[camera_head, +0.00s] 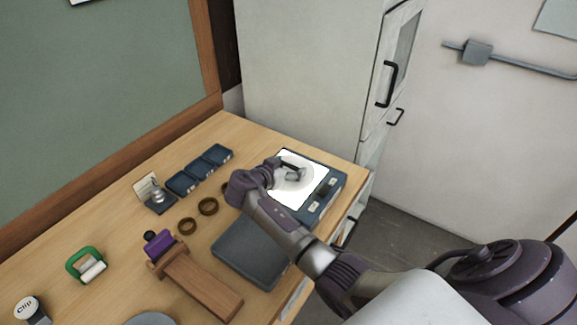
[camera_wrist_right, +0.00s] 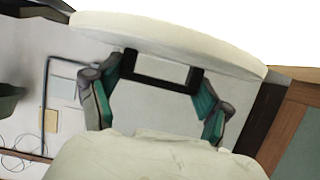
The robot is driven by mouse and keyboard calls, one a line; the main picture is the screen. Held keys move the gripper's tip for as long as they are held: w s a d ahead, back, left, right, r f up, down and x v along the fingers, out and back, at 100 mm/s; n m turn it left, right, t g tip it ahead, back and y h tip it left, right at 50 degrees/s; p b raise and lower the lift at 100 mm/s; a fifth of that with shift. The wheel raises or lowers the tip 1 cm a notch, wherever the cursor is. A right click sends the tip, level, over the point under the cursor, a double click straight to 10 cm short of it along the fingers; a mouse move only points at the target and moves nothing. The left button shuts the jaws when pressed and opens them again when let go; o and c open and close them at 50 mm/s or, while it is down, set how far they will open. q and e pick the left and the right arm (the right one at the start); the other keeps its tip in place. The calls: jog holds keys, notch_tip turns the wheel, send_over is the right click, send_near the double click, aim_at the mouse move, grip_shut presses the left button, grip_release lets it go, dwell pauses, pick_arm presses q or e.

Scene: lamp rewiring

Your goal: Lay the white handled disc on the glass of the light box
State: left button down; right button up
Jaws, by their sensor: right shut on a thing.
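The light box (camera_head: 317,208) is at the right end of the wooden bench, with its square glass (camera_head: 313,166) glowing white. My right gripper (camera_head: 291,172) is over the glass, shut on the handle of the white handled disc. The disc shows as a pale round shape (camera_head: 291,189) against the glass, partly hidden by the gripper. In the right wrist view the disc's pale rim (camera_wrist_right: 170,36) and dark handle (camera_wrist_right: 130,62) show between the green-padded fingers (camera_wrist_right: 165,78). I cannot tell whether the disc touches the glass. My left gripper is not in view.
A dark flat pad (camera_head: 250,255) lies beside the light box, under my right forearm. Rings (camera_head: 208,206), blue trays (camera_head: 182,183), a wooden stand (camera_head: 200,285) with a purple piece, and a green-handled item (camera_head: 86,264) are leftward. A tall cabinet (camera_head: 310,75) stands behind.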

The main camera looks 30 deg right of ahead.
jog(key=shift+f, duration=0.45)
jog(key=shift+f+b, duration=0.25)
jog(key=shift+b, duration=0.05)
jog(key=o, duration=1.2)
jog(key=shift+r, duration=0.1)
jog(key=shift+r, duration=0.1)
jog(key=shift+a+r+p, duration=0.1)
jog(key=shift+p, duration=0.2)
jog(key=b+v, duration=0.3)
jog(key=v, duration=0.7)
jog(key=shift+s+a+b, duration=0.2)
jog(key=shift+a+b, duration=0.2)
jog(key=shift+s+a+r, duration=0.25)
jog(key=shift+a+r, duration=0.05)
jog(key=shift+a, duration=0.1)
